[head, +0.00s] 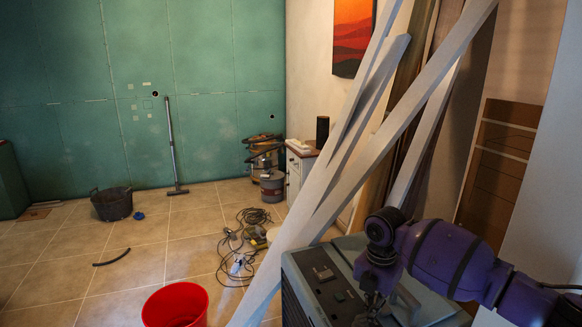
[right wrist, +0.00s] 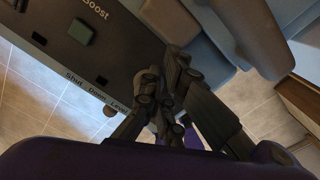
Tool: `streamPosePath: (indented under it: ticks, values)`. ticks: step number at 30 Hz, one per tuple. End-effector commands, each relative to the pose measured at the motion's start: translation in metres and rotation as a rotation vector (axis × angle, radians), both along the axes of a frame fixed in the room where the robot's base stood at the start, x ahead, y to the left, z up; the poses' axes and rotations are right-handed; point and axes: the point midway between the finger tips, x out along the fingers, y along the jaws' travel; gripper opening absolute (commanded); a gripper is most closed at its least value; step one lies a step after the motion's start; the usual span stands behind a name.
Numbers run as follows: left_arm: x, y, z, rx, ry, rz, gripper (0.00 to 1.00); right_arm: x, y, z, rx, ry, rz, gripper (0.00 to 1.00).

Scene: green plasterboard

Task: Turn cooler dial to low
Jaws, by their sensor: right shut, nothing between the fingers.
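The cooler (head: 300,296) is a grey box with a dark control panel, at the lower middle right in the head view. Its panel (right wrist: 58,55) also shows in the right wrist view, with the labels "Boost" and "Shut Down Level". A dark green square knob (right wrist: 82,32) sits below "Boost"; I cannot tell whether it is the dial or how it is set. My left gripper is not in view.
Long pale boards (head: 345,175) lean diagonally just behind and left of the cooler. A red bucket (head: 175,304) stands on the tiles to the left. Cables and tools (head: 244,250) lie on the floor behind. The tiled floor at left is mostly clear.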

Motion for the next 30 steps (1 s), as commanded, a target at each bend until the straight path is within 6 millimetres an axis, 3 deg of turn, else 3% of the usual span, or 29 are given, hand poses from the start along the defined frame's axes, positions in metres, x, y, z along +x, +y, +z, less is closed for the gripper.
streamPosePath:
  ticks: [19,30]
  values:
    - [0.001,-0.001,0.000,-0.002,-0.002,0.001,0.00,0.004,-0.008,0.003,-0.001,-0.002,0.000,0.00]
    - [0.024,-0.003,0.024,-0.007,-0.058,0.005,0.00,0.006,-0.007,0.045,-0.001,-0.010,-0.001,0.00]
